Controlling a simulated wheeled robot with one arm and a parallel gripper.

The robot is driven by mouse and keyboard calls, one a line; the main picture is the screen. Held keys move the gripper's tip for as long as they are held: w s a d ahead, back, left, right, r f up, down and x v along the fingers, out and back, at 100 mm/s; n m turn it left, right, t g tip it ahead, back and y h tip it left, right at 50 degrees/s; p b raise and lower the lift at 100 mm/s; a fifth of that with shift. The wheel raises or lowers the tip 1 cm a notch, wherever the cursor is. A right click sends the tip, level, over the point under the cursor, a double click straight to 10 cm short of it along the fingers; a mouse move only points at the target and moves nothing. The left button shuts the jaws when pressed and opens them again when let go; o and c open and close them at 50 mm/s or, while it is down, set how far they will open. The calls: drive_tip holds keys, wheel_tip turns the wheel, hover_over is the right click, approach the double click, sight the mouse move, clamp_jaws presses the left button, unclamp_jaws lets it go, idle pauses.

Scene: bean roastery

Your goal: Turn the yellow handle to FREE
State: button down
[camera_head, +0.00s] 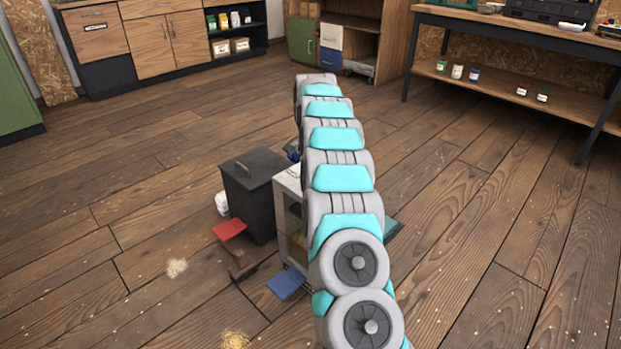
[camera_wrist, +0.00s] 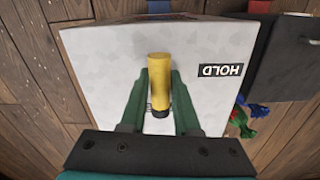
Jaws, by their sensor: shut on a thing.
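The yellow handle (camera_wrist: 159,68) stands out from the pale grey face of a box (camera_wrist: 100,60) in the wrist view. My gripper (camera_wrist: 160,85) has its two green fingers closed on the handle, one on each side. A black label reading HOLD (camera_wrist: 220,70) is upside down, to the right of the handle. No FREE label shows; the fingers and palm cover the lower part of the face. In the head view the box (camera_head: 289,182) is mostly hidden behind my arm, and the handle and gripper do not show.
A dark lidded bin (camera_head: 252,190) stands just left of the box in the head view. A red pad (camera_head: 229,229) and a blue pad (camera_head: 286,284) are low in front. Red, blue and green strands (camera_wrist: 243,120) lie beside the box. Open wooden floor (camera_head: 480,220) extends right.

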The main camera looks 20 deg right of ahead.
drive_tip(key=shift+m, duration=0.5)
drive_tip(key=c, duration=0.7)
unclamp_jaws()
drive_tip(key=shift+r, duration=0.1)
wheel_tip(320, 180, up, 7)
drive_tip(key=shift+w+f, duration=0.1)
drive_tip(key=shift+r, duration=0.45)
drive_tip(key=shift+a, duration=0.1)
